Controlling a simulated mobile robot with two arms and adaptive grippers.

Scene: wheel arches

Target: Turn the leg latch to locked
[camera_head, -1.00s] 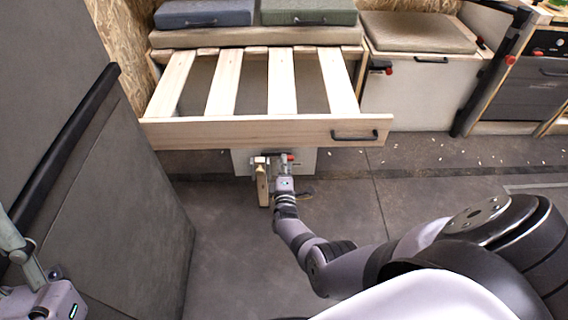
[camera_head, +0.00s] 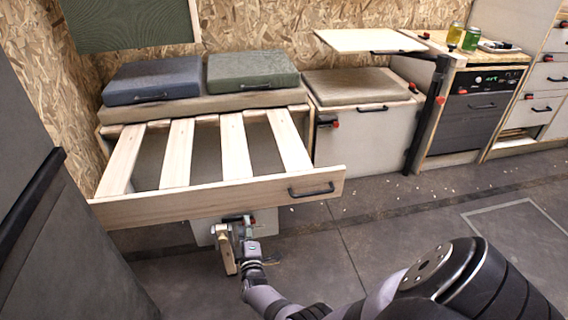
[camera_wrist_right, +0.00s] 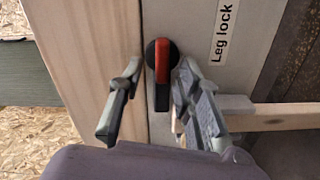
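The leg latch (camera_wrist_right: 163,72) is a round black knob with a red and black handle, on a pale panel beside a "Leg lock" label (camera_wrist_right: 223,30) in the right wrist view. The handle stands roughly upright. My right gripper (camera_wrist_right: 158,78) is open, with one finger on each side of the handle. The right finger is close to it; contact cannot be told. A gap shows on the left. In the head view my right gripper (camera_head: 238,228) is under the front of the slatted pull-out (camera_head: 215,198), beside a wooden leg (camera_head: 228,256). My left gripper is out of view.
A grey cabinet (camera_head: 70,250) stands close on the left. A white bench box (camera_head: 365,138) and a kitchen unit (camera_head: 470,120) stand at the back right. The floor (camera_head: 390,225) between them and me is mostly clear, with small pale scraps.

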